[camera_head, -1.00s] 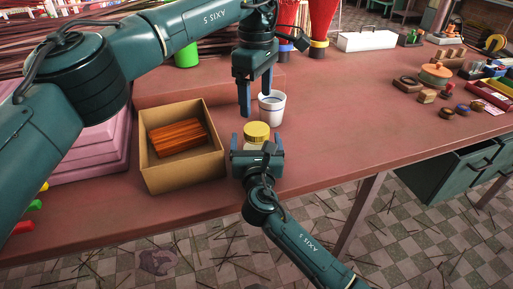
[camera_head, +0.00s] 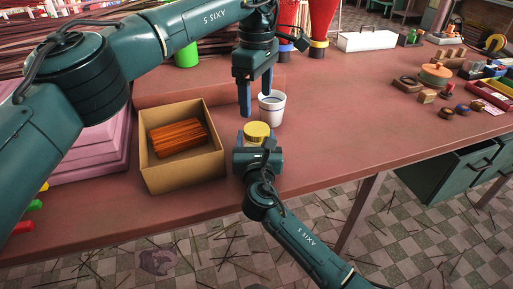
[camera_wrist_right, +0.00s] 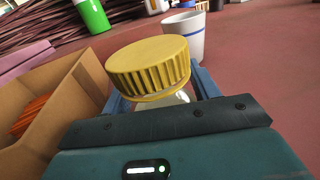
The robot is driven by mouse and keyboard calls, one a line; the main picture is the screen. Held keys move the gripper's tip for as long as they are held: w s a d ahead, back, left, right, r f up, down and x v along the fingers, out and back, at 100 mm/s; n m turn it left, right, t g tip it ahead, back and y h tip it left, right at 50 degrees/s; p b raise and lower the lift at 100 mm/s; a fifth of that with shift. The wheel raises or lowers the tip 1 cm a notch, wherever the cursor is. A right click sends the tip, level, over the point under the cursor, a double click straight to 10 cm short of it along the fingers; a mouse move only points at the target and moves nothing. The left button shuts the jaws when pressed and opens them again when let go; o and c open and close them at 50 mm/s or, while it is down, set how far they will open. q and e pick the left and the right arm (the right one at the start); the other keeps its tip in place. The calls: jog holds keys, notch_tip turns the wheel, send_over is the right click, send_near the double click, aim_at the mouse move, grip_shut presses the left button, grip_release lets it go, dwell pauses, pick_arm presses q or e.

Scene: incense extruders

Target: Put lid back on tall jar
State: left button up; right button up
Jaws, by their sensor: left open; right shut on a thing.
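The jar (camera_wrist_right: 178,99) is clear or pale glass, mostly hidden behind my right gripper. A ridged yellow lid (camera_wrist_right: 148,66) sits on top of its mouth; whether it is screwed tight I cannot tell. The lid also shows in the head view (camera_head: 257,131). My right gripper (camera_head: 258,149) is shut on the jar from the front, its fingers on either side below the lid. My left gripper (camera_head: 257,98) is open and empty, pointing down above and slightly behind the lid, apart from it.
A white cup with a blue band (camera_head: 272,107) stands close behind the jar, beside my left fingers. A cardboard box (camera_head: 185,180) holding orange-brown sticks stands to the left. Pink stacked boxes (camera_head: 85,155) are further left.

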jog(key=c, duration=0.6)
pick_arm(q)
jog(key=shift+n, duration=0.5)
pick_arm(e)
jog(key=shift+c, duration=1.4)
pick_arm(q)
jog(key=n, duration=0.3)
pick_arm(e)
grip_shut()
pick_arm(q)
jog(key=n, duration=0.4)
jog(key=shift+n, duration=0.3)
jog(key=n, duration=0.6)
jog(key=shift+n, duration=0.3)
jog(key=n, duration=0.8)
jog(key=shift+n, duration=0.3)
jog(key=n, duration=0.7)
jog(key=shift+n, duration=0.4)
